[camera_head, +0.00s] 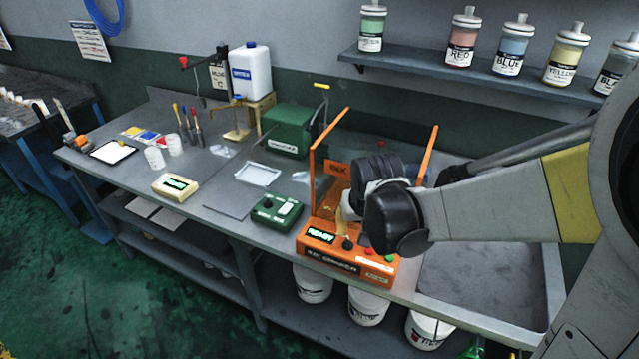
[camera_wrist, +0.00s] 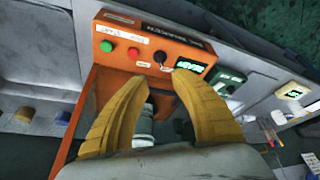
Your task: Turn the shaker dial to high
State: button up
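The orange shaker (camera_head: 340,262) stands at the bench's front edge. On its front panel are a lit display (camera_head: 321,236), the black dial (camera_head: 347,243), a red button (camera_head: 367,253) and a green button (camera_head: 390,258). In the wrist view the panel appears upside down, with the dial (camera_wrist: 161,58) just beyond and between my fingertips. My gripper (camera_wrist: 160,77) has two yellow curved fingers spread apart, with nothing held between them. They look apart from the dial, though depth is hard to judge. The dial's markings are too small to read. In the head view my wrist hides most of the fingers.
A pale container (camera_wrist: 145,125) shows between my fingers, inside the shaker frame. A green device (camera_head: 277,212) sits just left of the shaker, and a green box (camera_head: 288,130) behind it. A shelf (camera_head: 480,72) with several paint bottles hangs above. An empty sink-like tray (camera_head: 480,280) lies right.

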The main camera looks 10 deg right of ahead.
aim_at(348, 241)
jog(key=b+x, duration=0.3)
jog(key=x, duration=0.8)
jog(key=shift+w+f+b, duration=0.1)
jog(key=shift+b, duration=0.25)
grip_shut()
